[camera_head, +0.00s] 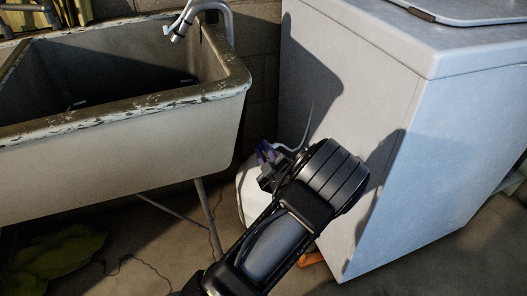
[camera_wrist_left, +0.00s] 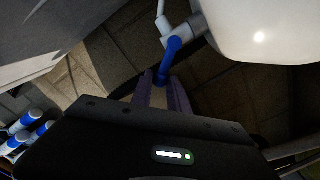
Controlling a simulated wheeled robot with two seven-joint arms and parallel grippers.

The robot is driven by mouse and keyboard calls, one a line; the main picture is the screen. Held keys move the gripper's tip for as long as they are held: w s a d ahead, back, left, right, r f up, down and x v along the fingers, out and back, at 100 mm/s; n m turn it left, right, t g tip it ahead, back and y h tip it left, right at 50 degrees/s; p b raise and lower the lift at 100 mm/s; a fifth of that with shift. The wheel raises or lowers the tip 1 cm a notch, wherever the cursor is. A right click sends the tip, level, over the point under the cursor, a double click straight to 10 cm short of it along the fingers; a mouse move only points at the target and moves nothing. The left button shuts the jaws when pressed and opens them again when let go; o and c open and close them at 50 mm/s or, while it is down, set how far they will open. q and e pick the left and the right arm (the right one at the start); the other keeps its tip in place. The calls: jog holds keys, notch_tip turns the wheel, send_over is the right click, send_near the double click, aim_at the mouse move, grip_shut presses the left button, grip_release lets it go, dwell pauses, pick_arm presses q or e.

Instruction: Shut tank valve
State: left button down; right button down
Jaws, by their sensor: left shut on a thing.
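The tank valve has a blue handle (camera_wrist_left: 169,62) on a white pipe fitting (camera_wrist_left: 184,33), seen in the left wrist view. The white rounded tank (camera_wrist_left: 262,30) is beside it; part of the tank (camera_head: 248,190) shows behind my arm in the head view. My left gripper (camera_wrist_left: 165,95) has purple fingers closed around the lower end of the blue handle. In the head view my left gripper (camera_head: 268,156) is low between the sink and the white appliance, and my wrist hides most of the valve. My right gripper is in neither view.
A worn stone sink (camera_head: 120,150) stands at left with a metal faucet (camera_head: 197,15). A large white chest appliance (camera_head: 440,150) stands close at right. A thin sink leg (camera_head: 208,215) is left of my arm. Blue-and-white cylinders (camera_wrist_left: 20,135) show in the wrist view.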

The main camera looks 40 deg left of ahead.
pick_arm(q)
jog(key=shift+w+d+r, duration=0.4)
jog(key=shift+w+r, duration=0.05)
jog(key=shift+w, duration=0.2)
jog(key=c, duration=2.2)
grip_release()
jog(key=shift+w+d+r, duration=0.15)
jog(key=shift+w+d, duration=0.4)
jog(key=shift+w, duration=0.1)
jog(key=c, duration=2.2)
grip_release()
jog(key=c, duration=1.1)
grip_release()
jog(key=shift+a, duration=0.1)
jog(key=p+v, duration=0.2)
jog(key=v, duration=0.6)
